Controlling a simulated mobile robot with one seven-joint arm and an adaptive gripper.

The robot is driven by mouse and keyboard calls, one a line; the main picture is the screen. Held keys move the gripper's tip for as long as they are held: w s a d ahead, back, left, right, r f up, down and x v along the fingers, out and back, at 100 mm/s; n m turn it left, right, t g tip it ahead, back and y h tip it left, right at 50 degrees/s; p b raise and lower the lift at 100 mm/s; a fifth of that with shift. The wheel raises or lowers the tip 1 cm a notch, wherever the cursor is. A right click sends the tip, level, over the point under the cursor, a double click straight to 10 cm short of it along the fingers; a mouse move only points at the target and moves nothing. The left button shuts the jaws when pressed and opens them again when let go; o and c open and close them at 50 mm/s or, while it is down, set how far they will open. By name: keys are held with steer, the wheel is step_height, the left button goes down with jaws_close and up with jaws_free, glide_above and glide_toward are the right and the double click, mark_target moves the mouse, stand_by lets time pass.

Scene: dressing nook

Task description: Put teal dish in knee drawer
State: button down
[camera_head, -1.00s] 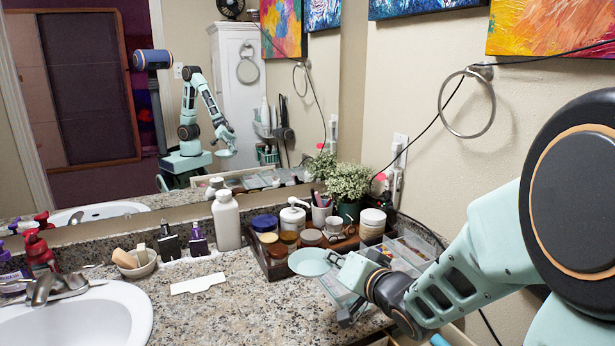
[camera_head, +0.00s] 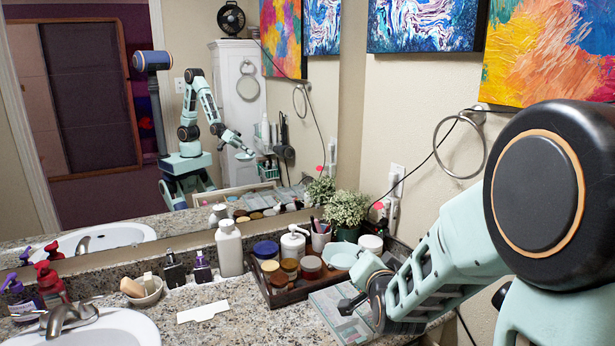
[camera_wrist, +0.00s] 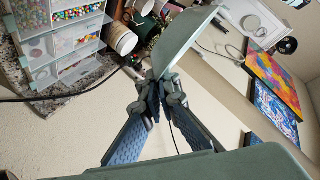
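The teal dish (camera_head: 343,254) is a pale, shallow round dish. In the head view it shows just beyond my gripper (camera_head: 362,275), over the right end of the counter tray. In the wrist view the dish (camera_wrist: 185,40) is tilted and seen nearly edge-on, its edge pinched between the two fingertips of my gripper (camera_wrist: 160,92). My gripper is shut on the rim and holds the dish up, clear of the counter. My arm hides part of the counter's right end. I cannot make out the knee drawer.
A dark tray (camera_head: 270,298) with several jars stands by the mirror. A potted plant (camera_head: 346,208) stands behind the dish. Compartment boxes with coloured beads (camera_wrist: 75,42) lie close by. A white strip (camera_head: 203,311) lies on the counter. A sink (camera_head: 95,330) is at left.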

step_height(320, 180, up, 14)
steer(key=p, duration=1.2)
